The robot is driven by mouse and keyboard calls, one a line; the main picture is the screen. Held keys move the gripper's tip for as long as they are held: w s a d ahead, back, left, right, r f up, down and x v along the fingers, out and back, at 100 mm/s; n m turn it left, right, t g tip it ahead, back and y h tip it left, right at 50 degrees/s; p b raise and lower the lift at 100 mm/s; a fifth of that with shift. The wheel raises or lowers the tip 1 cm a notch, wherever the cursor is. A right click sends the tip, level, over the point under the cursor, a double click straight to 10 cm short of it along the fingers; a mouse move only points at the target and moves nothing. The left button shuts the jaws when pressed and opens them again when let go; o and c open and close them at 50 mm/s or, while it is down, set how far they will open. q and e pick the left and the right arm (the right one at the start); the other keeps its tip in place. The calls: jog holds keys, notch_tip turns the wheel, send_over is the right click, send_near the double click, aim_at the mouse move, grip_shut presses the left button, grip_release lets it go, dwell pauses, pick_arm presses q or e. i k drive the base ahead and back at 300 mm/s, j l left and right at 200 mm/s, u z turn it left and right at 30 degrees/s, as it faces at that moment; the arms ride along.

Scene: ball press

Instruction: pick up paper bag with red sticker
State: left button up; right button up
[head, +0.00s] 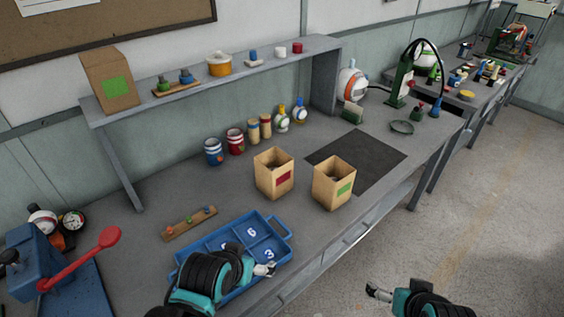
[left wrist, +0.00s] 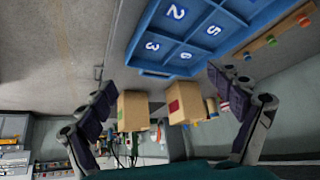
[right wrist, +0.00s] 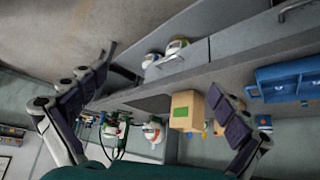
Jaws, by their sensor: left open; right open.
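The paper bag with the red sticker (head: 274,174) stands upright and open-topped on the workbench, left of a similar bag with a green sticker (head: 334,183). In the left wrist view the red-sticker bag (left wrist: 186,104) shows beyond the fingers, apart from them. My left gripper (head: 266,269) is open and empty over the front edge of the blue tray. Its spread fingers show in the left wrist view (left wrist: 168,100). My right gripper (head: 375,291) is open and empty, off the front of the bench. In the right wrist view the green-sticker bag (right wrist: 186,110) shows between its fingers, at a distance.
The blue numbered tray (head: 285,222) lies in front of the bags. A wooden strip with coloured knobs (head: 189,223), cans (head: 214,151) and a dark mat (head: 372,150) surround them. A shelf (head: 225,72) holds another green-sticker bag (head: 109,81). A red-handled press (head: 80,262) stands at left.

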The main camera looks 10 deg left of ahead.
aim_at(276, 183)
jog(key=i+l+u, duration=0.1)
jog(key=u, duration=0.35)
jog(key=l+u, duration=0.15)
jog(key=u, duration=0.25)
jog(key=i+l+u, duration=0.1)
jog(key=u, duration=0.35)
jog(key=l+u, duration=0.25)
jog(key=l, duration=0.6)
jog(key=l+u, duration=0.25)
jog(key=l, duration=0.65)
